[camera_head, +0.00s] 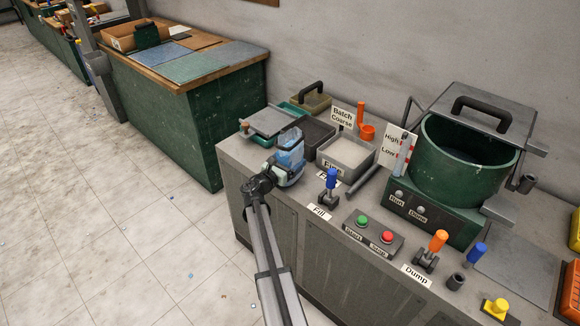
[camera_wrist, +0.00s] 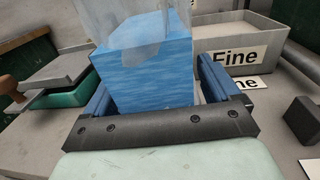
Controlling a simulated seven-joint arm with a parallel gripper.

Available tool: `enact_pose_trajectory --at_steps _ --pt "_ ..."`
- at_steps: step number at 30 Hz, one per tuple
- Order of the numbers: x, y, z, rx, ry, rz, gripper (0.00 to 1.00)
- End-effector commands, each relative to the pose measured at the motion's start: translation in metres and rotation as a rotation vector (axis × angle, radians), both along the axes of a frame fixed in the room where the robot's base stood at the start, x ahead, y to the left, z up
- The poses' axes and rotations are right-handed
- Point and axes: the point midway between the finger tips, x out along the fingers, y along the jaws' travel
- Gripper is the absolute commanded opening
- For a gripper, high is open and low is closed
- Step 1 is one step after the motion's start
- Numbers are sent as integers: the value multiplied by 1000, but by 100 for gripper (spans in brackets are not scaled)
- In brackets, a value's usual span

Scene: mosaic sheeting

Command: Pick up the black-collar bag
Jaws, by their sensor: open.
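A bag (camera_head: 291,146) with blue contents and a clear, crumpled plastic top stands upright near the left front of the bench. In the wrist view the bag (camera_wrist: 146,72) fills the space between my fingers, and its upper end runs out of the frame. I cannot make out a black collar on it. My gripper (camera_head: 284,174) is at the near side of the bag. In the wrist view my gripper (camera_wrist: 155,80) is open, with one blue finger on each side of the bag. A narrow gap shows at the right finger; contact on the left is unclear.
A grey bin labelled Fine (camera_head: 346,154) stands close right of the bag, with a dark bin (camera_head: 312,136) behind. A scale-like tray (camera_head: 268,122) is at the left. A blue-handled lever (camera_head: 331,180) and a green mixer (camera_head: 458,165) stand farther right.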

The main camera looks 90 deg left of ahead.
Motion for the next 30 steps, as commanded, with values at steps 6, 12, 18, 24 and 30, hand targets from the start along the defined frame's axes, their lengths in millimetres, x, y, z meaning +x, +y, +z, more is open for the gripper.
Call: enact_pose_trajectory --at_steps 6,12,18,24,30 --pt "1 1 0 0 0 1 89" --pt "1 1 0 0 0 1 71" --pt "1 1 0 0 0 1 52" --pt "1 1 0 0 0 0 33" --pt "1 1 0 0 0 0 14"
